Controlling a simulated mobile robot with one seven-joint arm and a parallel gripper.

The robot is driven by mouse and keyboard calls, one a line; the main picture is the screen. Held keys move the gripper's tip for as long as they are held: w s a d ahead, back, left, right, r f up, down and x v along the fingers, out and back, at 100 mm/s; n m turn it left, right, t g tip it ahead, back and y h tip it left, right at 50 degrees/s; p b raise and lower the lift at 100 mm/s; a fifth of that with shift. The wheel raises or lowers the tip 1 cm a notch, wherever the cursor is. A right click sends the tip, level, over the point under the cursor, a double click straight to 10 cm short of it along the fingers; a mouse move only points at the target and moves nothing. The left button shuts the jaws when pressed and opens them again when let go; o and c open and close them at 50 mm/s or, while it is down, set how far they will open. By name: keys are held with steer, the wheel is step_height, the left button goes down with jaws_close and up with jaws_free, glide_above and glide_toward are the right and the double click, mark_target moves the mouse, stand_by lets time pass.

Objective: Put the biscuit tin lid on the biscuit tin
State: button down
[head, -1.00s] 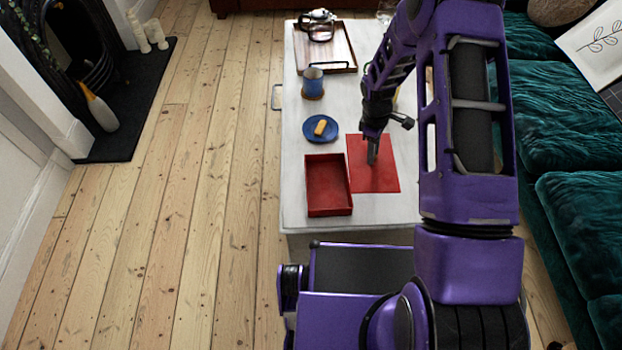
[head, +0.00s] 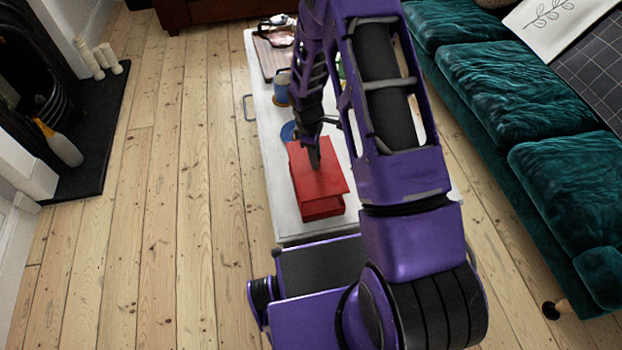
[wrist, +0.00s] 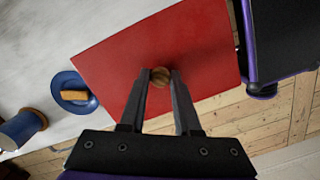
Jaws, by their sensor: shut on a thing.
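The biscuit tin lid is a flat red panel (head: 316,178) with a small round wooden knob (wrist: 160,77). My gripper (head: 314,160) is shut on that knob, its two fingers on either side of it in the wrist view (wrist: 160,80). The biscuit tin is a red open box (head: 323,209) near the front end of the white table. In the head view the lid is over the tin and covers most of it; only the tin's near part shows below the lid's edge. I cannot tell whether the lid touches the tin. The wrist view shows the lid (wrist: 108,65) but hides the tin.
The white table (head: 272,195) also holds a blue plate (wrist: 68,82) with a tan block (wrist: 75,95), a blue mug (head: 281,90) and a wooden tray (head: 268,62) farther back. A green sofa (head: 520,110) stands to the right. Floorboards on the left are open.

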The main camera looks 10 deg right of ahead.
mark_target(316, 173)
step_height(316, 173, down, 8)
steer(key=shift+b, duration=0.5)
steer(key=shift+f, duration=0.15)
steer(key=c, duration=0.6)
jaws_free()
steer(key=r, duration=0.4)
steer(key=r+p, duration=0.1)
steer(key=r, duration=0.3)
steer(key=a+r, duration=0.1)
steer(key=r, duration=0.3)
steer(key=shift+w+a+r+p, duration=0.1)
steer(key=shift+w+r+p, duration=0.05)
steer(key=shift+w+p, duration=0.25)
